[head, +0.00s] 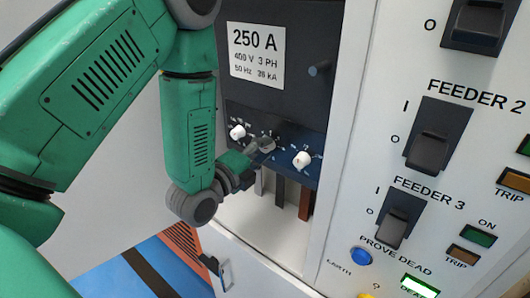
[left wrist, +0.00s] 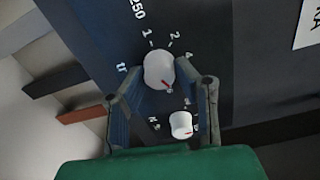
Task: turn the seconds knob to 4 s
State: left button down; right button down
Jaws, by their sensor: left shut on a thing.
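The seconds knob (left wrist: 158,68) is a white round knob with a red mark on the dark blue panel, seen in the left wrist view. The figures 1, 2 and 4 stand around it. Its red mark is at the lower right, below the 4; the exact setting is hard to read. My left gripper (left wrist: 168,82) has one finger on each side of this knob and is shut on it. In the head view the left gripper (head: 256,150) covers most of the middle knob. My right gripper is not in view.
A second white knob (left wrist: 181,124) shows between the fingers. In the head view, white knobs stand left (head: 237,131) and right (head: 302,159) of the gripper. Copper-brown (head: 305,203) and dark bars hang below. A panel with feeder switches (head: 428,152) is on the right.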

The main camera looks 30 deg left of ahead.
pick_arm(q)
jog(key=n+b, duration=0.2)
jog(key=n, duration=0.7)
jog(key=shift+a+n, duration=0.15)
jog(key=shift+n, duration=0.25)
jog(key=shift+s+f+n, duration=0.1)
jog(key=shift+f+n, duration=0.1)
jog(key=shift+n, duration=1.1)
jog(key=shift+f, duration=0.1)
jog(key=c, duration=1.3)
grip_release()
jog(key=shift+o, duration=0.2)
jog(key=shift+a, duration=0.1)
